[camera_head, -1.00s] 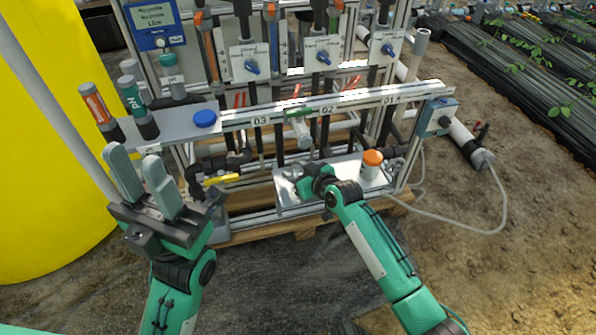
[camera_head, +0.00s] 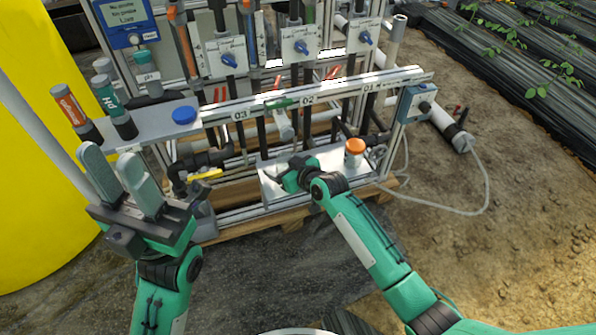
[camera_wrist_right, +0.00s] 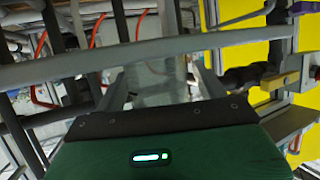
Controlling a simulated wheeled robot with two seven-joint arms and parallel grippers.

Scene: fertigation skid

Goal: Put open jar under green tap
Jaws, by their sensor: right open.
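The tap with the green handle (camera_head: 283,108) hangs from the rail between labels 02 and 03. My right gripper (camera_head: 285,176) is low over the metal tray (camera_head: 269,191), below that tap. In the right wrist view a clear, see-through jar (camera_wrist_right: 160,82) shows between the two spread fingers of the right gripper (camera_wrist_right: 165,90). The jaws are open, and I cannot tell whether they touch the jar. The jar is hidden behind the right hand in the head view. My left gripper (camera_head: 118,180) is raised at the left, open and empty, fingers pointing up.
A jar with an orange lid (camera_head: 354,153) stands at the tray's right end. A blue lid (camera_head: 184,114) lies on the shelf (camera_head: 155,123), near the pH bottles. A yellow-handled valve (camera_head: 205,174) is left of the tray. A large yellow tank (camera_head: 35,180) fills the left side.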

